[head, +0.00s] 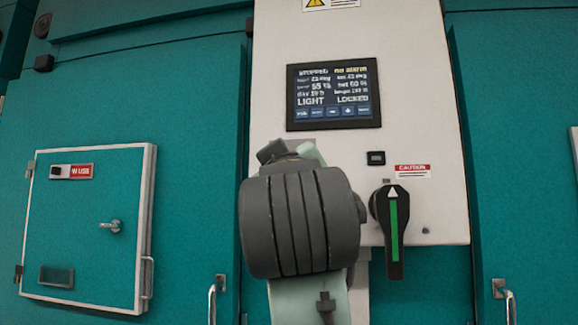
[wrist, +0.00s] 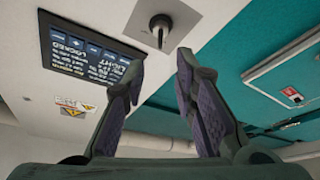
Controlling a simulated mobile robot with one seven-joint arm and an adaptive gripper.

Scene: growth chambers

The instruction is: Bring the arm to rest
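My gripper (wrist: 162,58) shows in the wrist view with its two dark fingers spread apart and nothing between them. Its fingers are in the air in front of the white control panel (head: 410,90). In the head view my arm's thick grey link covers the lower left part of the panel, and the fingers cannot be made out. The panel's dark screen (head: 333,97) reads "STOPPED", "NO ALARM", "LIGHT" and "LOCKED"; it also shows tilted and inverted in the wrist view (wrist: 88,52).
A black rotary handle (head: 393,228) with a green stripe points upward, right of my arm. A white-framed hatch (head: 88,225) is closed in the teal wall at left. Door handles (head: 212,302) stand out low on both sides. A dark knob (wrist: 160,24) shows beyond the fingertips.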

